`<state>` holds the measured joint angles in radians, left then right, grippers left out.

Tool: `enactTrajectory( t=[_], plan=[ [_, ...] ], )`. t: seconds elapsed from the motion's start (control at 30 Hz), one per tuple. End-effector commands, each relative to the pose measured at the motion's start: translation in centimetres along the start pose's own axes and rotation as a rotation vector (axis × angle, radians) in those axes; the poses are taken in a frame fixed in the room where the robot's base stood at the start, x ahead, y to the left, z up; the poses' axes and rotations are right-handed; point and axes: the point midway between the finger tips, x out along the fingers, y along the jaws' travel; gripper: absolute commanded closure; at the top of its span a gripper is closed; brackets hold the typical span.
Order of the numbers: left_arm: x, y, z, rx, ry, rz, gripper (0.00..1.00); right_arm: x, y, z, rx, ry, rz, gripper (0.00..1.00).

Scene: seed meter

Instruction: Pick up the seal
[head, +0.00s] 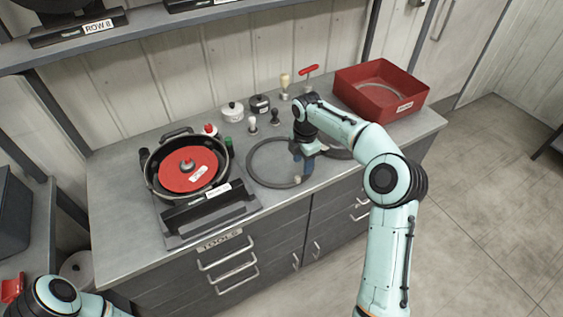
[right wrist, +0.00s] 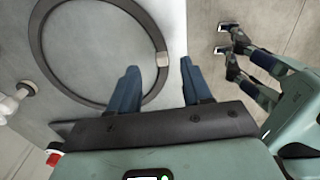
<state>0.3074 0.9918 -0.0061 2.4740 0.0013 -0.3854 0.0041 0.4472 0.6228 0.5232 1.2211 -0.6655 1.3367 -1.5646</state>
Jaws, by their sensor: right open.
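A thin dark grey ring, the seal (head: 249,165), lies flat on the grey countertop, right of the black pot. It carries a small pale tag. My right gripper (head: 300,174) points down over the ring's right side. In the right wrist view the seal (right wrist: 36,45) fills the upper left, and its tagged edge lies between the lines of my open, empty fingers (right wrist: 160,66). I cannot tell how high the fingertips are above it. A second dark ring (head: 340,154) lies to the right, partly hidden by my right arm. My left gripper is out of view; only part of that arm shows lower left.
A black pot (head: 150,178) with a red disc (head: 187,169) stands on a tray at left. Small jars and knobs stand behind the seal. A red bin (head: 412,98) holding another ring stands at the back right. The counter's front edge is close to the seal.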

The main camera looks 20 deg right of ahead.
Motion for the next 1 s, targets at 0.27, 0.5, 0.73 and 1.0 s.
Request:
enactTrajectory(
  t=[0.27,0.5,0.73,1.0],
  plan=[
    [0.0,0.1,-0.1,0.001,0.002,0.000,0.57,2.2,-0.1,-0.4,-0.001,0.001,0.000,0.51],
    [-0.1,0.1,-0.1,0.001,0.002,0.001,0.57,5.6,-0.3,-1.1,0.000,0.002,0.000,0.51],
    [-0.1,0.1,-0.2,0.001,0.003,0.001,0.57,6.4,-0.2,-1.1,0.001,0.001,0.003,0.51],
    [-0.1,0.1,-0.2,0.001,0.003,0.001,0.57,6.4,-0.2,-1.1,0.000,0.001,0.002,1.00]
  ],
)
